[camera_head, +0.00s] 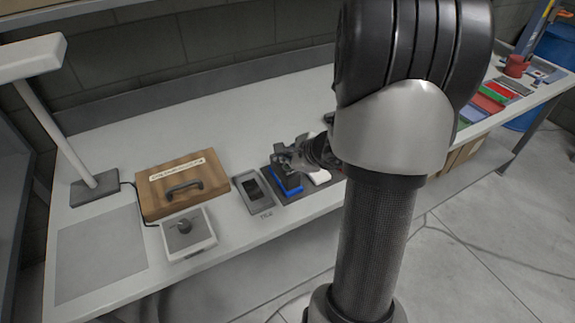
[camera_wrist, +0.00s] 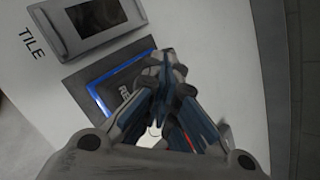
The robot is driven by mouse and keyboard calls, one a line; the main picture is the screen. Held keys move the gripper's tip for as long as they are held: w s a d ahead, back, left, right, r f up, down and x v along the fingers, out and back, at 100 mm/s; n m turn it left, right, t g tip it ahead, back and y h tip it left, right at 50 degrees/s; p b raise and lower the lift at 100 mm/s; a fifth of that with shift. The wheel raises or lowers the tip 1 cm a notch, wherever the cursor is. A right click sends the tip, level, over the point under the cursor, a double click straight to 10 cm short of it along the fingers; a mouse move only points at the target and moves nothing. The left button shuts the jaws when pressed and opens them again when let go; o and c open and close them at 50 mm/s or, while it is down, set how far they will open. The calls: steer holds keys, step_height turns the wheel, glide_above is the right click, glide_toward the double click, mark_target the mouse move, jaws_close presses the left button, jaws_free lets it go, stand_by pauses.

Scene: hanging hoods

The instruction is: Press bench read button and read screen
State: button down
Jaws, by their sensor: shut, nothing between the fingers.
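My gripper (camera_head: 283,161) is shut and empty, over the pad's far side. In the wrist view its fingertips (camera_wrist: 170,62) meet beside the pad; I cannot tell whether they touch anything.
A lamp (camera_head: 95,190) stands at the far left. A white piece (camera_head: 320,177) lies right of the pad. The bench (camera_head: 215,120) behind is clear.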

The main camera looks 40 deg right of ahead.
mark_target(285, 168)
steer(key=shift+f, duration=0.25)
stand_by(0.4)
steer(key=shift+r+p, duration=0.5)
steer(key=shift+r, duration=0.35)
step_height(285, 168, up, 5)
steer(key=p, duration=0.4)
stand_by(0.7)
